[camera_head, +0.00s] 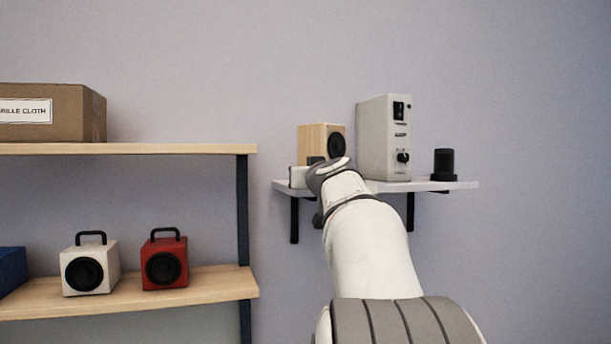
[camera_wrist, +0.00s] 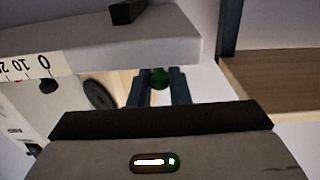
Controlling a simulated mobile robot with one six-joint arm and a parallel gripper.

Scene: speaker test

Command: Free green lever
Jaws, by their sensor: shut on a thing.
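The green lever shows only as a round dark green end (camera_wrist: 159,76) in the wrist view. My gripper (camera_wrist: 160,84) is shut on it, one dark finger on each side. The rest of the lever is hidden. In the head view my arm hides the lever and the fingertips. A light wooden speaker (camera_head: 312,139) with a black cone stands on the wall shelf just behind my wrist. Part of it shows beside the fingers in the wrist view (camera_wrist: 121,83).
A grey device (camera_head: 376,138) with a switch and knob and a black cylinder (camera_head: 443,164) stand on the small wall shelf (camera_head: 463,185). At left, a wooden rack (camera_head: 215,285) bears a white speaker (camera_head: 91,266), a red speaker (camera_head: 165,260) and a cardboard box (camera_head: 75,112).

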